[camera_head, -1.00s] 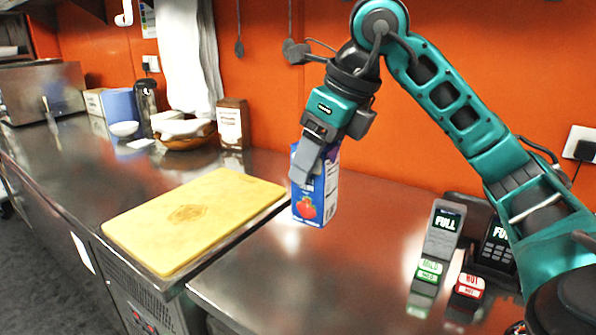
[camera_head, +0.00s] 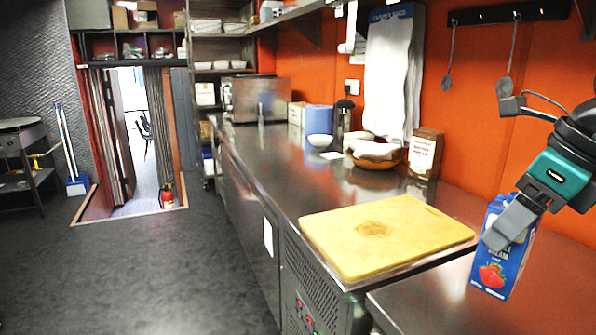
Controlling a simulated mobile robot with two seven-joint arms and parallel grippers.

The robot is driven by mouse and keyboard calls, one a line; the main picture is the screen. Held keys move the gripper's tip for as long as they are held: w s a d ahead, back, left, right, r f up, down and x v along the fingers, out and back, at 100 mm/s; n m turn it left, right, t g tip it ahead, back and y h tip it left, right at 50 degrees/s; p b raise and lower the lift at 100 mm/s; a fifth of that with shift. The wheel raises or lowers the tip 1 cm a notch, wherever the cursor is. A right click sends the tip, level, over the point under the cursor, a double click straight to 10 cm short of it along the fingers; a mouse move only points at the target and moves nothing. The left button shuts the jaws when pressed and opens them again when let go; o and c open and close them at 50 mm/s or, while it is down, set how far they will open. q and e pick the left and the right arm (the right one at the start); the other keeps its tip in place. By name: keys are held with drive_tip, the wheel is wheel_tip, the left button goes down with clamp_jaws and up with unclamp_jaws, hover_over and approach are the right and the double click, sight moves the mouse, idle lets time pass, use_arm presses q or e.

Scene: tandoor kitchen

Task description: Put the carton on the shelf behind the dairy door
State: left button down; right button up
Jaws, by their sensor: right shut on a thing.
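The carton (camera_head: 497,268) is blue and white with a red strawberry picture, upright at the right of the head view. My right gripper (camera_head: 512,222) is shut on its upper part. The carton is over the steel counter at the right of the cutting board; I cannot tell whether its base touches the counter. My left gripper is not in view. I see no door or shelf that I can identify as the dairy one.
A yellow cutting board (camera_head: 388,236) lies on the steel counter (camera_head: 266,172). The dark floor (camera_head: 150,270) at left is clear; a fire extinguisher (camera_head: 167,195) stands by the doorway.

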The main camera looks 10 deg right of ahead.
drive_tip(key=f+n, duration=0.1)
drive_tip(key=w+f+n+y, duration=0.1)
drive_tip(key=f+n+g, duration=0.1)
drive_tip(key=shift+w+a, duration=0.25)
drive_tip(key=shift+a, duration=0.15)
drive_tip(key=a+f+n+g+h, duration=0.1)
drive_tip(key=a+f+n+g, duration=0.1)
drive_tip(key=f+n, duration=0.3)
drive_tip(key=a+f+n+g+h, duration=0.1)
drive_tip(key=a+f+n, duration=0.4)
drive_tip(key=n, duration=0.7)
drive_tip(key=w+a+f+n+g+h, duration=0.1)
drive_tip(key=a+f+n+g, duration=0.3)
drive_tip(key=n, duration=0.5)
drive_tip(key=shift+f+n, duration=0.3)
drive_tip(key=shift+f, duration=1.1)
drive_tip(key=shift+a, duration=0.1)
drive_tip(key=shift+a, duration=0.15)
